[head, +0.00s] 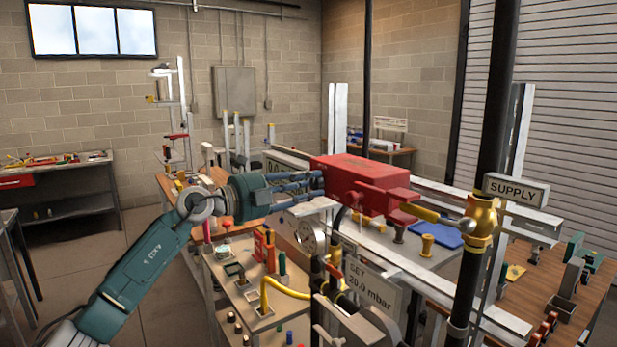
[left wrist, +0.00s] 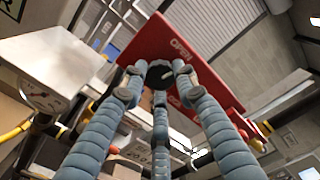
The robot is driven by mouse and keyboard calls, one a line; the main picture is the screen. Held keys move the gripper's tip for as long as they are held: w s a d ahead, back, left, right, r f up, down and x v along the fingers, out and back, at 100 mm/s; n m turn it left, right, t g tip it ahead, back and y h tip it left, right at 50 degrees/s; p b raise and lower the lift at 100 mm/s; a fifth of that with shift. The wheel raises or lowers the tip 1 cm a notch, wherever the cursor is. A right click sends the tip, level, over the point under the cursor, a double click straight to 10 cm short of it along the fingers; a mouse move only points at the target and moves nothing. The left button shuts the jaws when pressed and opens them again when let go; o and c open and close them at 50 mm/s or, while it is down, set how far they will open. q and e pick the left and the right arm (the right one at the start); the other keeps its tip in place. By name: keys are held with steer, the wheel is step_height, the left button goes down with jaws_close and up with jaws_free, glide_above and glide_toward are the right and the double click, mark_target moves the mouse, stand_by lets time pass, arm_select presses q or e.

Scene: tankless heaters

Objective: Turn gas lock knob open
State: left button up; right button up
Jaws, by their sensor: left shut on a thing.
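A red lock box (head: 360,180) sits on the metal frame in the middle of the head view. My right gripper is not in view.
A yellow valve (head: 483,218) with a yellow lever stands right of the box, under a SUPPLY sign (head: 516,190). A gauge (head: 309,236) and a set-pressure sign (head: 368,285) sit below. A workbench (head: 65,205) stands far left.

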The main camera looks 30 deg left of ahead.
arm_select(q)
steer(key=shift+a+r+n+p, duration=0.2)
steer(key=shift+r+n+p, duration=0.15)
steer(key=shift+n+p, duration=0.6)
steer(key=shift+n, duration=0.25)
steer(key=o, duration=1.1)
steer(key=shift+f, duration=0.1)
steer(key=shift+o, duration=0.2)
steer(key=shift+a+f, duration=0.1)
steer(key=shift+f, duration=0.05)
steer(key=shift+s+f, duration=0.1)
steer(key=shift+s+a+f, duration=0.1)
steer(key=shift+s+a, duration=0.1)
steer(key=shift+s, duration=0.4)
steer(key=v, duration=1)
steer(key=shift+s+a, duration=0.15)
steer(key=shift+s, duration=0.15)
